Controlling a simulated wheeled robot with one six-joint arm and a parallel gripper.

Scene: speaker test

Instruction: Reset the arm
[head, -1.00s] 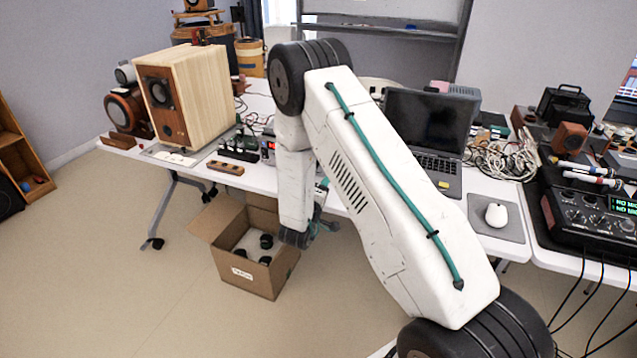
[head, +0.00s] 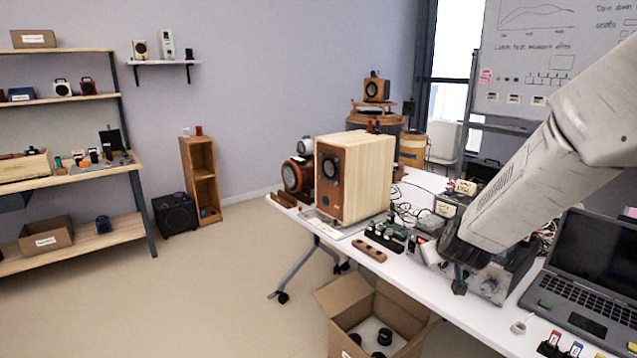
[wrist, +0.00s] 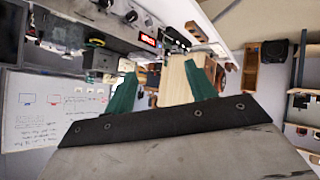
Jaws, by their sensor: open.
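My arm (head: 545,150) reaches in from the right edge of the head view. Its lower end is over the white table (head: 480,325), between the wooden speaker and the laptop. My gripper (wrist: 162,76) shows in the wrist view as two teal fingers spread apart, with nothing held between them. Its fingers are hard to make out in the head view. The large wooden speaker (head: 356,178) stands on the table, left of the arm. It also shows beyond the fingers in the tilted wrist view (wrist: 174,82).
An open laptop (head: 590,275) lies at the right on the table. A cardboard box (head: 340,300) with dark round parts sits on the floor near the table. A shelf rack (head: 85,170) and small bookcase (head: 203,180) stand at the left.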

